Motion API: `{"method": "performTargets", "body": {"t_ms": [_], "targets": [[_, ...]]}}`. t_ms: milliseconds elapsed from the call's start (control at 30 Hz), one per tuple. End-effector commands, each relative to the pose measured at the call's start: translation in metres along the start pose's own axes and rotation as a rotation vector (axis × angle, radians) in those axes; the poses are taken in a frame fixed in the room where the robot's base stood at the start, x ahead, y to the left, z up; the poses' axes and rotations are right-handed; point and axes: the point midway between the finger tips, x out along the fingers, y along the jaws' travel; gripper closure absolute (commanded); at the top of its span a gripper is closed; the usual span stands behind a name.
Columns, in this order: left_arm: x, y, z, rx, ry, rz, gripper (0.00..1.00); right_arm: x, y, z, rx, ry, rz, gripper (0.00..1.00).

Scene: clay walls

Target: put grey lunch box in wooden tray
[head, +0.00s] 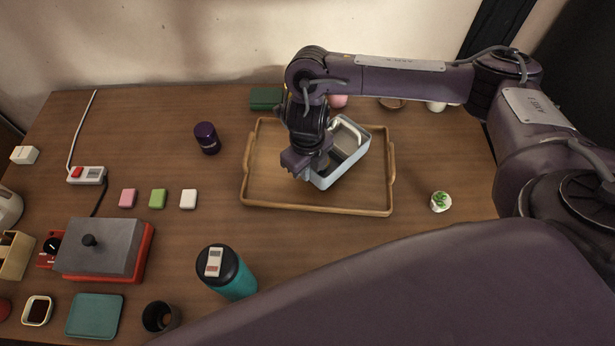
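The wooden tray (262,196) lies in the middle of the table, with raised rims and side handles. A pale grey, open-topped box (349,172), which looks like the grey lunch box, is within the tray's outline, angled. Its inside looks darker grey, with a light curved edge; details are unclear. My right gripper (305,172) comes down at the left side of the box and hides part of it. I cannot tell whether its fingers grip the wall, or whether the box rests on the tray. My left gripper is not in view.
A purple jar (207,138) stands left of the tray, a teal flask (235,281) in front. A green-and-white round item (440,201) is to the right. A green box (266,98) and small items line the back. A grey-and-red appliance (100,250) stands at left.

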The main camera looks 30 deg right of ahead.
Motion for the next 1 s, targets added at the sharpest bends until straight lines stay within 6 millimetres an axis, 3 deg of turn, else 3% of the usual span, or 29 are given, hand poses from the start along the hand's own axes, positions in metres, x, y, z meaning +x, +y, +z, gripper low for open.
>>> {"method": "performTargets", "body": {"t_ms": [33, 167, 600, 767, 1000], "targets": [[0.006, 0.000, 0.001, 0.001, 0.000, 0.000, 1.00, 0.013, 0.001, -0.001, 0.001, 0.005, 0.001, 1.00], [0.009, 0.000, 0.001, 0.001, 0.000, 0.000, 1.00, 0.028, 0.000, -0.001, 0.001, 0.004, 0.001, 1.00], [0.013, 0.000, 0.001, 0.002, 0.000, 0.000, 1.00, 0.034, 0.000, -0.001, 0.001, 0.002, 0.000, 1.00], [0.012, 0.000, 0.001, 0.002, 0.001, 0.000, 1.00, 0.032, 0.000, -0.001, 0.001, 0.002, 0.000, 0.77], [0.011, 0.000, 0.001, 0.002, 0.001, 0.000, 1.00, 0.032, 0.000, -0.001, 0.001, 0.002, 0.000, 0.76]]}}
